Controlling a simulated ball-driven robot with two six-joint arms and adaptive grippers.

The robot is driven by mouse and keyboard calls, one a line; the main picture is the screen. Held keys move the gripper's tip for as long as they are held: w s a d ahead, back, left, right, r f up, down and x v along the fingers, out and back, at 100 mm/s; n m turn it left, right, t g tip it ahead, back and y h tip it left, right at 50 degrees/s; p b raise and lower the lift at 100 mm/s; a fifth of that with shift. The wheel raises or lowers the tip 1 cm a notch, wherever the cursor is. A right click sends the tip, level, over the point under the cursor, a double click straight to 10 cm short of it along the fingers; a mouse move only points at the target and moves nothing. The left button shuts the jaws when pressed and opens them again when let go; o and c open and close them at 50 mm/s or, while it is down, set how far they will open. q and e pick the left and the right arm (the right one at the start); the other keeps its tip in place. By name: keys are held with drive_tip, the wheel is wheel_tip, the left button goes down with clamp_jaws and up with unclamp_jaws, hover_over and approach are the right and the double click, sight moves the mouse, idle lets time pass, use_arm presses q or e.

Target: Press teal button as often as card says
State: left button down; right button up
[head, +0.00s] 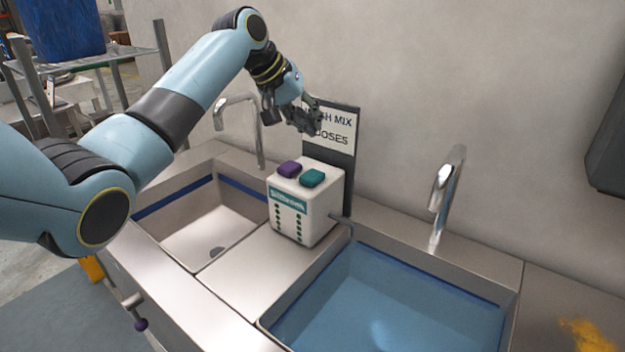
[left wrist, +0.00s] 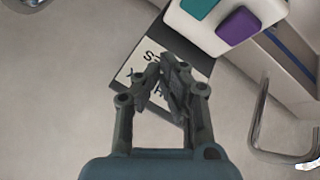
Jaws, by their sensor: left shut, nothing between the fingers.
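A white dispenser box (head: 296,228) stands on the steel ledge between two sinks. On its top are a teal button (head: 312,178) and a purple button (head: 290,169); the wrist view also shows the teal button (left wrist: 197,7) and the purple button (left wrist: 237,26). Behind the box a card (head: 338,130) on a dark board reads partly "SH MIX" and "DOSES"; my gripper hides the rest, including any number. My left gripper (head: 314,128) is shut and empty, above the buttons and in front of the card, touching neither button. My right gripper is not in view.
The right sink (head: 395,310) holds blue water; the left sink (head: 215,225) looks empty. A tap (head: 443,195) rises behind the right sink and another tap (head: 260,130) behind the left one. A yellow stain (head: 588,335) lies on the right counter.

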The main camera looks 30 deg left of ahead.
use_arm(q)
drive_tip(key=b, duration=0.6)
hover_over(311, 172)
wheel_tip(311, 172, down, 6)
drive_tip(key=shift+r, duration=0.2)
drive_tip(key=shift+f, duration=0.9)
drive_tip(key=shift+f, duration=0.15)
drive_tip(key=shift+f+p, duration=0.25)
drive_tip(key=shift+p, duration=0.1)
